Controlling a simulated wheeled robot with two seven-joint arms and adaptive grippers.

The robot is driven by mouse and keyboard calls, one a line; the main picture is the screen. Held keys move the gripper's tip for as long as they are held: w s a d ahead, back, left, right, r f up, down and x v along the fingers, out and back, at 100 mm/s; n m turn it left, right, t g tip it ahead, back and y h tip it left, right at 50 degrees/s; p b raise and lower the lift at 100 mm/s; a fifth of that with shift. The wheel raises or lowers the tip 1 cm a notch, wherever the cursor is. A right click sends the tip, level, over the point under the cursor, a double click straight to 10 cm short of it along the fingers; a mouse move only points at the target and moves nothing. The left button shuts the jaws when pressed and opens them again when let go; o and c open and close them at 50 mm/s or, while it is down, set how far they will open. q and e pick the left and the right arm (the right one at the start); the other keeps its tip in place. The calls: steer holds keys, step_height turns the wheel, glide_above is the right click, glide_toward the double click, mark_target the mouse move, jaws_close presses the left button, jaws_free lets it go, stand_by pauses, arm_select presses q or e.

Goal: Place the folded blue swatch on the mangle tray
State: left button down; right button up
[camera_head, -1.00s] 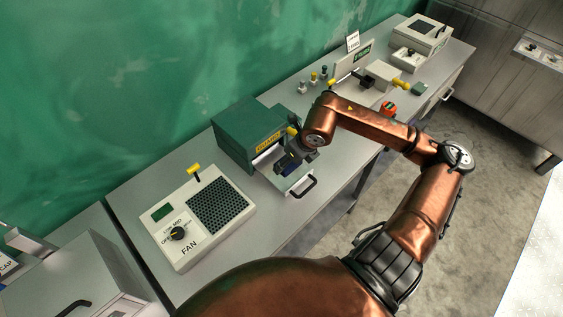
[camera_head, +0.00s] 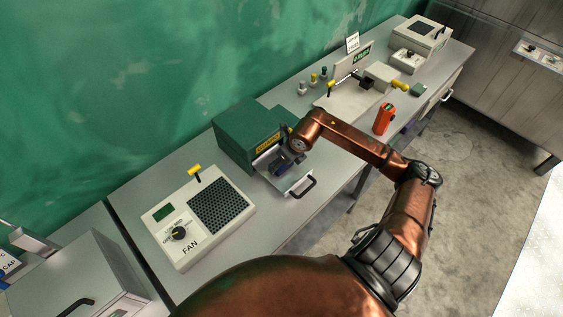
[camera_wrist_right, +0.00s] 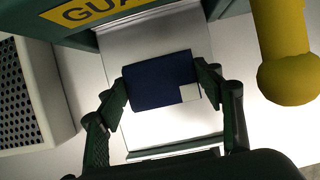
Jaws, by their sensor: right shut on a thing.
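The folded blue swatch (camera_wrist_right: 158,80), dark navy with a small white patch at one corner, lies between the two fingers of my right gripper (camera_wrist_right: 163,86). In the head view my right gripper (camera_head: 284,164) is over the mangle tray (camera_head: 295,185), and the swatch there is a small dark patch hard to tell from the fingers. The pale tray also shows beneath the swatch in the wrist view (camera_wrist_right: 150,138). It sticks out of the green mangle housing (camera_head: 243,130) with the yellow guard label. I cannot tell whether the swatch touches the tray. My left gripper is not in view.
A white fan unit (camera_head: 200,215) stands left of the mangle. A yellow knob (camera_wrist_right: 288,75) is close on the right in the wrist view. Small bottles (camera_head: 314,79) stand behind.

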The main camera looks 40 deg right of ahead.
steer(key=o, duration=1.1)
steer(key=shift+f, duration=0.1)
steer(key=v, duration=1.2)
steer(key=shift+b, duration=0.4)
